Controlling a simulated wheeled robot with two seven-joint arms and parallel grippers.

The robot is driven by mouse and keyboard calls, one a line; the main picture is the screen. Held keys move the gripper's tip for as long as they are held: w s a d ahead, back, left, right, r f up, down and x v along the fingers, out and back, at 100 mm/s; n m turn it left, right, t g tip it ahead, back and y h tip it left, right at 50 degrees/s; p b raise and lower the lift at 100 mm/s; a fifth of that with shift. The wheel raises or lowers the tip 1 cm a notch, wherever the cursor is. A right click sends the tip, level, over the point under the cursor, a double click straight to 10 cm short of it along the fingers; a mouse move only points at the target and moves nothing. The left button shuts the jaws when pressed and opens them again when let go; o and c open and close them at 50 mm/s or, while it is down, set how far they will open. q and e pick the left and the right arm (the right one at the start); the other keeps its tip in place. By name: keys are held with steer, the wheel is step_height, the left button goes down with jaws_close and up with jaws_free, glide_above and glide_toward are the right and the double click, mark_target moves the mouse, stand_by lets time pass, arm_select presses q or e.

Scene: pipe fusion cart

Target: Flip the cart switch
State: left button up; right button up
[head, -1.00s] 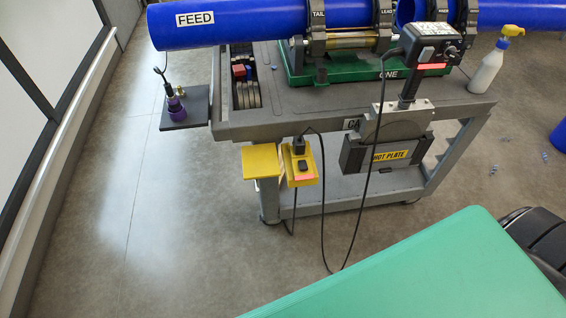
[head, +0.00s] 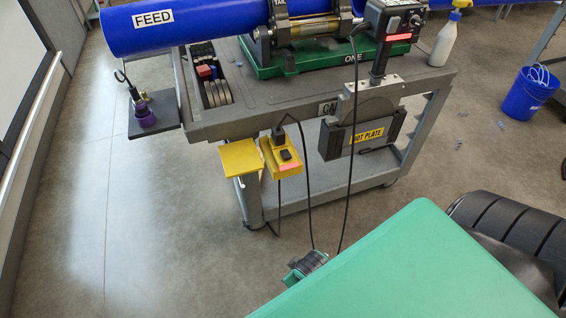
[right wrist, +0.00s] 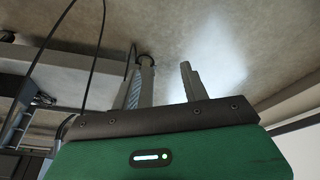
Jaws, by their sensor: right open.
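The cart switch is a black rocker (head: 286,155) on a yellow box (head: 283,168) fixed to the front left of the grey cart (head: 220,126). A black plug and cord sit at the box's upper left, and an orange-red strip marks its lower edge. Which way the rocker is tipped is too small to tell. My right gripper (right wrist: 163,78) is open and empty in the right wrist view, with floor and dark cables beyond its fingers. The switch cannot be made out there. The right fingers cannot be made out in the head view. My left gripper is not in view.
A yellow plate (head: 239,158) sticks out left of the switch box. Black cables (head: 308,190) hang to its right, near the hot plate (head: 366,137). A blue FEED pipe (head: 190,25) lies above the cart. Floor left of the cart is clear.

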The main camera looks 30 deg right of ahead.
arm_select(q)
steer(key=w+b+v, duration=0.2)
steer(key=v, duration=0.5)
arm_select(e)
steer(key=w+a+r+n+t, duration=0.1)
steer(key=w+r+t, duration=0.3)
steer(key=w+r, duration=0.45)
steer(key=w+r+n+t, duration=0.1)
steer(key=w+r+t, duration=0.35)
steer(key=r, duration=0.65)
steer(key=w+a+r+n+t, duration=0.1)
steer(key=w+r+t, duration=0.3)
steer(key=w+r, duration=0.45)
steer(key=w+a+r+n+y, duration=0.2)
steer(key=a+r+n+y, duration=0.9)
steer(key=r+n+y, duration=0.45)
steer(key=n+g+h, duration=1.3)
steer(key=g+h, duration=0.3)
glide_toward(284, 150)
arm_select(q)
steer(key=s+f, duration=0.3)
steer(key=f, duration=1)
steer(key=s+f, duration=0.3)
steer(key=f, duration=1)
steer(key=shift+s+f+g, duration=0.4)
arm_select(e)
steer(key=shift+y, duration=0.25)
step_height(284, 150, down, 8)
steer(key=shift+w+d, duration=0.1)
steer(key=shift+d, duration=0.05)
